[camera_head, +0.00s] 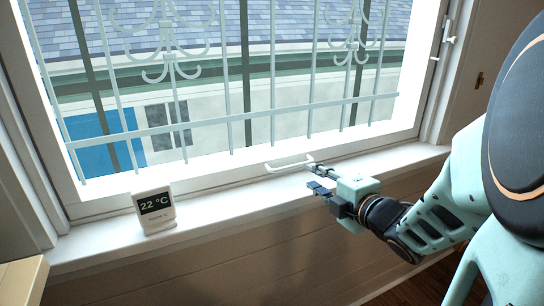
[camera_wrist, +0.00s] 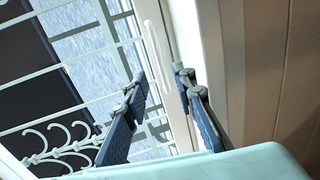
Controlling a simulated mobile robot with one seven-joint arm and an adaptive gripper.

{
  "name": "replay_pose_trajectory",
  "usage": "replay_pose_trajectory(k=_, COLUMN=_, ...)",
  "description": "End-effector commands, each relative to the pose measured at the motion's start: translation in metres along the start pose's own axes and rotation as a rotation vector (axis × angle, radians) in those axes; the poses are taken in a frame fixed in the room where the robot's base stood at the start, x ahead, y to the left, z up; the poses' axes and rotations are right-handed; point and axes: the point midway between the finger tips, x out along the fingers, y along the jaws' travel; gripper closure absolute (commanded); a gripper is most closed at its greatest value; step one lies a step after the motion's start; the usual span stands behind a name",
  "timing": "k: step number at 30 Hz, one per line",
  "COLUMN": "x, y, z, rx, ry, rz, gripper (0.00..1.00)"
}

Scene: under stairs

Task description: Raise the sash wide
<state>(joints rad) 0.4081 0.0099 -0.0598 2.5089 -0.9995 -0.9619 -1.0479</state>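The white window sash (camera_head: 215,178) stands low, its bottom rail close to the sill. A white loop-shaped lift handle (camera_head: 289,164) sticks out from that rail. My gripper (camera_head: 316,178) is just right of the handle, above the sill. In the wrist view my gripper (camera_wrist: 160,78) is open, with its two dark fingers spread apart. The handle (camera_wrist: 153,48) shows there beyond and between the fingertips. I see no grip on it, and cannot tell whether a finger touches it.
A white thermometer display (camera_head: 155,211) reading 22 °C stands on the sill (camera_head: 230,215) at left. Pale metal bars (camera_head: 228,90) lie beyond the window. A white latch (camera_head: 447,32) is on the right frame. A pale wooden edge (camera_head: 22,280) is at lower left. The sill between display and gripper is clear.

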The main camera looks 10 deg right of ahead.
Motion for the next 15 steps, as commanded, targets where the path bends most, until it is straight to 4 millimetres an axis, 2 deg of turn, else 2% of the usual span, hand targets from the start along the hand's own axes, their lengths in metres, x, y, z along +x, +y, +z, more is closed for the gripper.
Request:
replay_pose_trajectory(k=5, x=0.022, y=-0.002, z=-0.001, rx=0.001, ry=0.004, rz=0.001, gripper=0.75)
replay_pose_trajectory(k=15, x=0.085, y=-0.001, z=-0.001, rx=0.0, ry=0.002, rz=0.002, gripper=0.75)
